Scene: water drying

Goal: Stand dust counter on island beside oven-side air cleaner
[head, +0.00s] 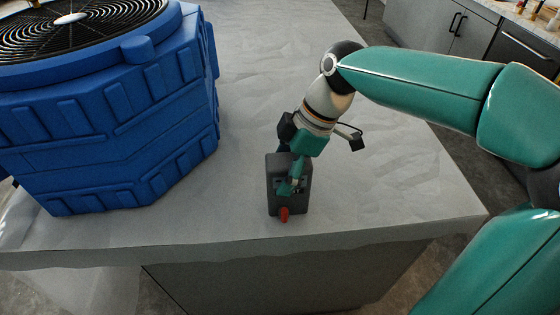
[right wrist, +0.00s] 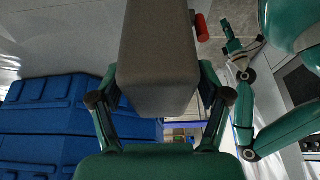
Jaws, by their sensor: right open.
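The dust counter (head: 274,198) is a dark grey box with a red nub low on its near end. It appears to rest on the grey island top (head: 370,200), right of the blue air cleaner (head: 110,130), with a gap between them. My right gripper (head: 290,172) reaches down over it from behind. In the right wrist view the counter (right wrist: 158,60) lies between the open fingers of my right gripper (right wrist: 160,100). Whether they touch it is unclear. What looks like my left gripper (right wrist: 238,48) shows small at that view's upper right.
The air cleaner has a round black grille (head: 75,25) on top and fills the island's left side. The island's near edge is just in front of the counter. Bare top lies to its right. Grey cabinets (head: 440,25) stand at the back right.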

